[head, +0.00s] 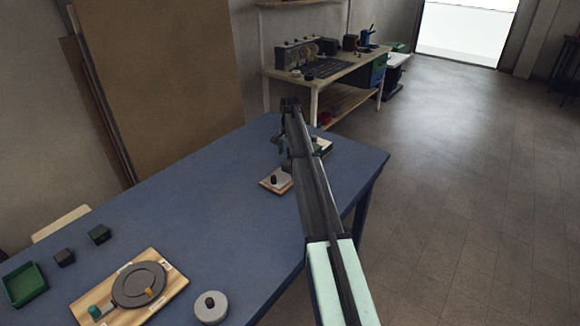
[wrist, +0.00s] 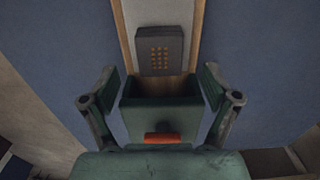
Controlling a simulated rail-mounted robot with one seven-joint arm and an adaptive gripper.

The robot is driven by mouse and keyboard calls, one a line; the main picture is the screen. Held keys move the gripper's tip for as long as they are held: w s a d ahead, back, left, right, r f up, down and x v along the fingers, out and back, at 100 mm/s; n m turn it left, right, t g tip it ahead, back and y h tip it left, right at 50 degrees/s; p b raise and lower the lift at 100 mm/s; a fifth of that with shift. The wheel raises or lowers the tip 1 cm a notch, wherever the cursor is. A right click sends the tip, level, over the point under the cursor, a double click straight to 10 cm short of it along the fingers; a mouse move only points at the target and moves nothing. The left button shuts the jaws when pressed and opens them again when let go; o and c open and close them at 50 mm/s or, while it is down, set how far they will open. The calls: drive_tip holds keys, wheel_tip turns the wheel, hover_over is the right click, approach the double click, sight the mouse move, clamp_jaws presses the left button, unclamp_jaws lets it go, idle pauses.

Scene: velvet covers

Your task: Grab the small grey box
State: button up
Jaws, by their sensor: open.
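In the wrist view a small grey box (wrist: 160,50) with a grid of yellow-orange dots sits on a pale, wood-edged board. It lies just beyond my gripper (wrist: 160,82), whose two fingers are spread wide, left and right. A green, open-topped part with a dark inside (wrist: 160,101) shows between the fingers, with an orange-red bar (wrist: 165,138) in front. I cannot tell whether it touches the fingers. In the head view my gripper (head: 282,143) is over the far right of the blue table, and my arm hides most of it and the grey box.
On the blue table (head: 225,210) stand a small board with a black knob (head: 275,180), a board with a dark disc (head: 140,285), a round white piece (head: 210,306), two small dark boxes (head: 99,234) and a green tray (head: 25,286). The table's middle is clear.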

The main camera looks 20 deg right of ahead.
sight(290, 163)
drive_tip(key=shift+d+f+p, duration=0.15)
drive_tip(key=shift+f+p, duration=0.75)
drive_tip(key=shift+f, duration=1.8)
drive_tip(key=c, duration=1.4)
drive_tip(key=shift+o, duration=0.2)
drive_tip(key=shift+r, duration=0.15)
